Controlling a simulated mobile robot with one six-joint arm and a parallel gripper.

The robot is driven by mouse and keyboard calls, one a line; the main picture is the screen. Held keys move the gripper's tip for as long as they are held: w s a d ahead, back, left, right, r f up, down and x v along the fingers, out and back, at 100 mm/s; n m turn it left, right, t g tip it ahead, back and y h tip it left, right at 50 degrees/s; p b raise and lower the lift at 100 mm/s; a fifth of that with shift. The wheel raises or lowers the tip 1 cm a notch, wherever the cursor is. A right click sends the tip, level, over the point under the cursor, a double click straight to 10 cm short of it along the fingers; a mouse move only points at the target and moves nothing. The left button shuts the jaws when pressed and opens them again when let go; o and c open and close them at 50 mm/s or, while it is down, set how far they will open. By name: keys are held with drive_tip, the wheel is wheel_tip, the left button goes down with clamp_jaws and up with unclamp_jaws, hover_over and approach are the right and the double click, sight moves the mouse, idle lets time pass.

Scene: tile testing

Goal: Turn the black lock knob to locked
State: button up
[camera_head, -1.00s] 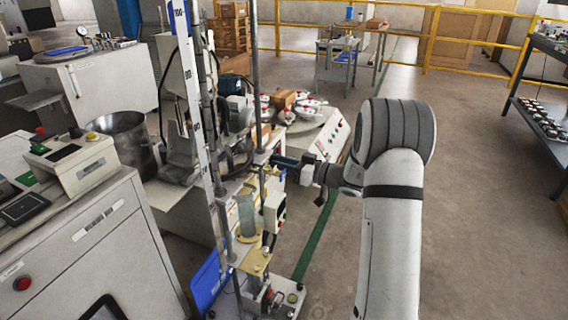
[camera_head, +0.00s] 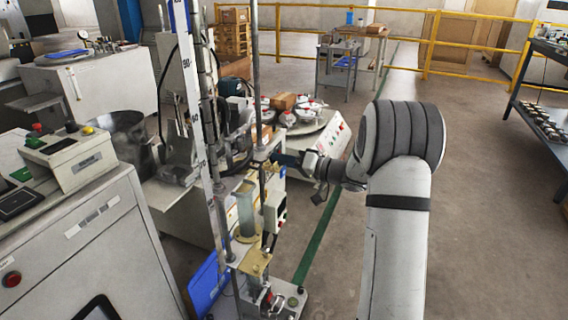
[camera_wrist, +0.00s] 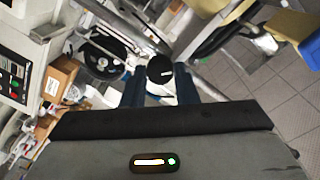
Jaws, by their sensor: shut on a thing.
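The black lock knob (camera_wrist: 160,69) shows in the wrist view as a round black cap with a small pale mark on its right side. My gripper (camera_wrist: 160,88) has its two blue fingers on either side of the knob, shut on it. In the head view my gripper (camera_head: 284,160) reaches left to the upright test rig (camera_head: 262,125), beside its metal posts. The knob cannot be made out in the head view. Its lower part and mount are mostly hidden by the fingers and the gripper body in the wrist view.
A clear cylinder (camera_head: 246,214) stands low on the rig, with a white control box (camera_head: 274,211) beside it. A grey cabinet (camera_head: 95,235) stands at the left. A round table with red-and-white parts (camera_head: 304,113) is behind my gripper. Open floor (camera_head: 480,190) lies to the right.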

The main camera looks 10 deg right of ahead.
drive_tip(key=shift+m+p, duration=1.65)
drive_tip(key=shift+m, duration=3.25)
drive_tip(key=o, duration=1)
drive_tip(key=shift+d, duration=0.1)
drive_tip(key=p+v, duration=0.2)
drive_tip(key=v, duration=0.5)
drive_tip(key=shift+s+d, duration=0.15)
drive_tip(key=shift+d, duration=0.15)
